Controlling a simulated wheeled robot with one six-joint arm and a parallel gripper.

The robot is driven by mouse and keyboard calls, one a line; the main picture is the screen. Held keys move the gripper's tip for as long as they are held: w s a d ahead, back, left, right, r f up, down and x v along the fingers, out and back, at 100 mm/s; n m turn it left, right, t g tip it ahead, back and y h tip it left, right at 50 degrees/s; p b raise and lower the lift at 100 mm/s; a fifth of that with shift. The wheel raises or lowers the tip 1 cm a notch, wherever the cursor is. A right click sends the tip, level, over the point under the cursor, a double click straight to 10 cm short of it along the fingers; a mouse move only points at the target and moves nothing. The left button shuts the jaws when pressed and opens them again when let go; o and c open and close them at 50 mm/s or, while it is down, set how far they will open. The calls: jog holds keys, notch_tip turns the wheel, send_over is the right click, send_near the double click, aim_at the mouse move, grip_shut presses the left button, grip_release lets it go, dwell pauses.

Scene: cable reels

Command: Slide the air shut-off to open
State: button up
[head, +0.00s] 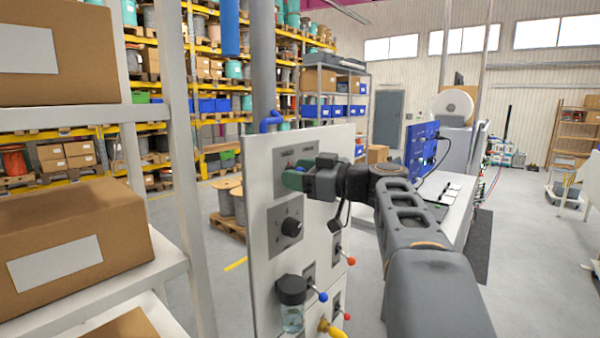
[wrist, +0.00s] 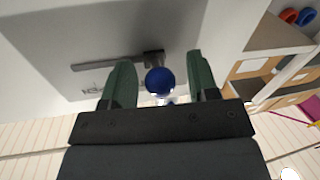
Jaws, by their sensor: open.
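The air shut-off shows in the wrist view as a blue ball knob (wrist: 160,80) at the right end of a dark straight slot (wrist: 105,63) in a grey plate. My gripper (wrist: 160,58) is open, with one green finger on each side of the knob. I see a gap on both sides, so the fingers are not closed on it.
Below my gripper the panel carries a black rotary knob (head: 292,228), a red ball lever (head: 350,261), a blue ball lever (head: 322,296), a black-capped clear bowl (head: 292,318) and a yellow handle (head: 330,328). A shelf with cardboard boxes (head: 80,235) stands close on the left.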

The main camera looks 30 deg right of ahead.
jog(key=shift+c, duration=0.5)
grip_shut()
